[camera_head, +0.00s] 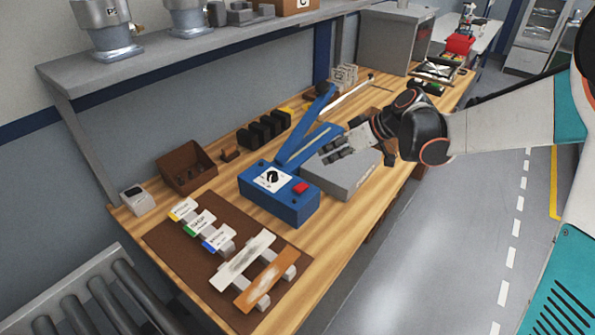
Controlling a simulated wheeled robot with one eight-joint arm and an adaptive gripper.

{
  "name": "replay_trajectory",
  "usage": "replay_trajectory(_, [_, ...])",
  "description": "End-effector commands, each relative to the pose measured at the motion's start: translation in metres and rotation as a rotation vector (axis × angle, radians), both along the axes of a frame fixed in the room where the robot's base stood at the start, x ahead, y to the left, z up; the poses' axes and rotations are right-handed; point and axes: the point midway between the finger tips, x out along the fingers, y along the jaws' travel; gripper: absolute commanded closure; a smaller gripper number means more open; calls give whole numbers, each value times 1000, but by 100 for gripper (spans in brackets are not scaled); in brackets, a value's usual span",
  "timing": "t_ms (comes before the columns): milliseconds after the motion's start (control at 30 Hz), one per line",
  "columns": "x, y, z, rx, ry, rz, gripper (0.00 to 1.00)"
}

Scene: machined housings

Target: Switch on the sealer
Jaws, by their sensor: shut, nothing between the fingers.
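The sealer (281,209) is a blue box on the wooden bench, with a blue arm raised at an angle behind it. A white plate on its top carries a black round knob (272,176). A red switch (300,188) sits to the right of the knob; its position cannot be told. My gripper (326,154) is shut and empty. In the picture it appears in front of the grey box, to the right of the sealer's raised arm and above the red switch. It looks apart from the switch, though its exact height is hard to tell.
A flat grey box (345,180) lies beside the sealer. A brown mat (165,240) in front holds labelled pieces and two strips. A brown bin (187,168) and black blocks (264,131) stand along the wall. A shelf (190,45) overhangs the bench's back. The floor at right is clear.

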Motion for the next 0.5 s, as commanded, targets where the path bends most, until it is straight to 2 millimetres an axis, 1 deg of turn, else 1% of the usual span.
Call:
replay_trajectory(333, [1,1,-1,0,0,0,100])
replay_trajectory(500, [6,11,-14,0,-1,1,100])
